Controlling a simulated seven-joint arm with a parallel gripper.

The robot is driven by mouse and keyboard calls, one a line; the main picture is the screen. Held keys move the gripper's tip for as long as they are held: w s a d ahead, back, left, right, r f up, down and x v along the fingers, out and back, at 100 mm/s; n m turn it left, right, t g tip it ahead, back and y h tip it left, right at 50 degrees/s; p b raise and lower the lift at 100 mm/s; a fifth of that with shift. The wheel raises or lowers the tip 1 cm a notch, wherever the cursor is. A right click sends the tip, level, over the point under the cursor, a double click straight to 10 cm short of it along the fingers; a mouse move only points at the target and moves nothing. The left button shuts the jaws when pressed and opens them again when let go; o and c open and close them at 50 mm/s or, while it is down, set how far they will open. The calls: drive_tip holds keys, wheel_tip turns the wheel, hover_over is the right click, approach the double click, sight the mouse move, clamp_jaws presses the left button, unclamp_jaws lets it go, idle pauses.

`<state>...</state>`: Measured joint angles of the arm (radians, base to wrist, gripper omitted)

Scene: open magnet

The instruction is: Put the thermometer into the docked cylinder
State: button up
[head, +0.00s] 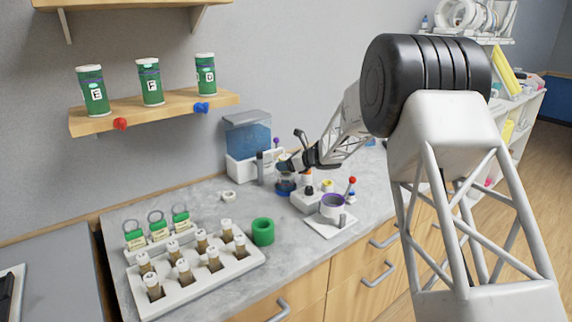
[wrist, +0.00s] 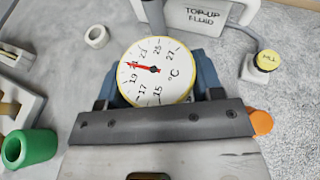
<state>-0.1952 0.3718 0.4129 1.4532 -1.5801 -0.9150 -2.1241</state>
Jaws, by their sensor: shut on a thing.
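A round thermometer (wrist: 165,88) with a white dial, yellow rim and red needle fills the middle of the wrist view. My gripper (wrist: 157,78) is shut on it, with a blue-grey finger at each side of the dial. In the head view my gripper (head: 288,167) is over the bench beside the white stand; the thermometer is hard to make out there. A slim grey cylinder (head: 260,168) stands upright by that stand; I cannot tell whether it is the docked cylinder. A grey post (wrist: 155,14) also shows behind the dial in the wrist view.
A white stand (head: 238,170) bears a blue fluid tank (head: 250,138). A green ring (head: 263,232) and a rack (head: 180,295) of several capped vials are at the front left. A purple-rimmed pot (head: 332,207) stands to the right. A small white ring (wrist: 97,37) lies on the bench.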

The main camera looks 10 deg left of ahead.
drive_tip(key=shift+f, duration=0.35)
drive_tip(key=o, duration=1)
drive_tip(key=shift+r, duration=0.1)
drive_tip(key=shift+r, duration=0.2)
drive_tip(key=v, duration=1.2)
drive_tip(key=shift+d, duration=0.1)
